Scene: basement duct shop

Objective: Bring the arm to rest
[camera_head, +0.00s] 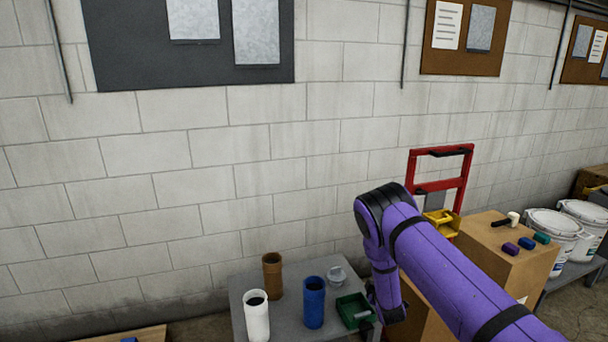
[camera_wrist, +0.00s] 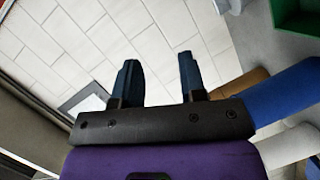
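My gripper (camera_wrist: 158,66) shows in the wrist view with its two dark fingers apart and nothing between them. White block wall fills the view beyond the fingers. In the head view my purple arm reaches in from the lower right and bends down at its elbow. Its lower end hangs by the right side of the grey table (camera_head: 236,292); the fingers cannot be made out there.
On the table stand a brown cylinder (camera_head: 272,275), a blue cylinder (camera_head: 314,303), a white cylinder (camera_head: 256,318), a grey fitting (camera_head: 337,275) and a green bin (camera_head: 352,309). A cardboard box (camera_head: 508,262), red hand truck (camera_head: 462,182) and white buckets (camera_head: 551,232) stand right.

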